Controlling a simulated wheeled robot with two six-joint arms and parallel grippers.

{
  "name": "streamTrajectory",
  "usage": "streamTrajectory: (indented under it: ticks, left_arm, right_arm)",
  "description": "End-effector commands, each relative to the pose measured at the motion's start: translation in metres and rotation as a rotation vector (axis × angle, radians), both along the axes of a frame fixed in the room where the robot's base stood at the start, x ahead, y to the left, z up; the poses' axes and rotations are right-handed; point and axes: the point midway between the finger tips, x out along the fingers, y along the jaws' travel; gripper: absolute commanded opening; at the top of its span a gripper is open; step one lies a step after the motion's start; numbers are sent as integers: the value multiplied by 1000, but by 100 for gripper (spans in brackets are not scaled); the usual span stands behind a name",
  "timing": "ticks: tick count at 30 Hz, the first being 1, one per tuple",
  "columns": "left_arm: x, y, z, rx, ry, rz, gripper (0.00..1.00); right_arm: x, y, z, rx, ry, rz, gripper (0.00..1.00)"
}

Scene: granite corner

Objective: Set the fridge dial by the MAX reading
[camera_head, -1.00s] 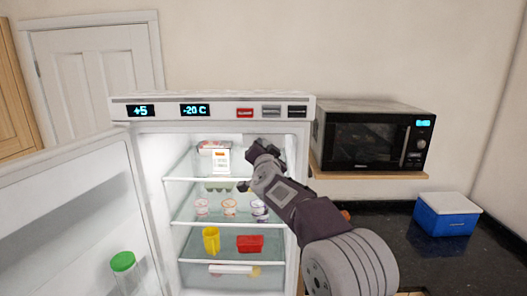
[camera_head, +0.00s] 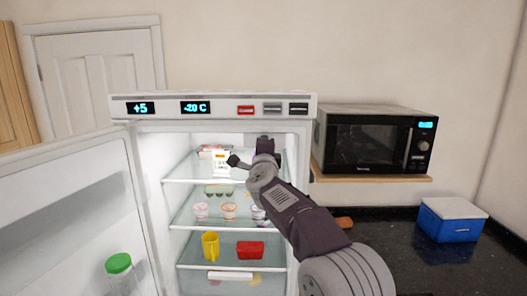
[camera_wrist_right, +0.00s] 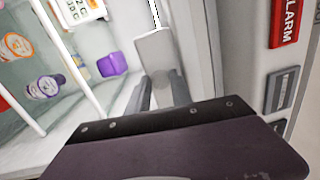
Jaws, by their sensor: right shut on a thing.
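The open fridge (camera_head: 136,128) has a top panel with a "+5" display (camera_head: 140,108) and a "-20 C" display (camera_head: 195,107). My right gripper (camera_head: 264,146) reaches into the upper right of the fridge. In the right wrist view its fingers (camera_wrist_right: 162,92) are shut on a small grey round dial (camera_wrist_right: 163,82) below a grey plate (camera_wrist_right: 153,46). The dial's markings are hidden. My left gripper is out of view.
The fridge door (camera_head: 65,215) stands open at left, with a green-lidded container (camera_head: 119,264) in it. Shelves hold cups, a yellow jug (camera_head: 210,245) and a red tub (camera_head: 250,248). A purple item (camera_wrist_right: 112,64) is near my fingers. A microwave (camera_head: 368,143) stands right.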

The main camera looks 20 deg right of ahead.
Motion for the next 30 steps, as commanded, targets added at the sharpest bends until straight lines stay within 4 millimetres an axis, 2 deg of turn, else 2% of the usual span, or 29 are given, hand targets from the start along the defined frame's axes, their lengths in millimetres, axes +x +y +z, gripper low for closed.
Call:
streamTrajectory:
  ticks: [1,18,30]
  left_arm:
    - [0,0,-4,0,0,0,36]
    - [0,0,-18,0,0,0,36]
    - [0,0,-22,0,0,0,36]
  right_arm:
    - [1,1,-7,44,-3,2,0]
    - [2,2,-8,556,-146,-1,0]
    - [2,2,-7,806,-217,-4,0]
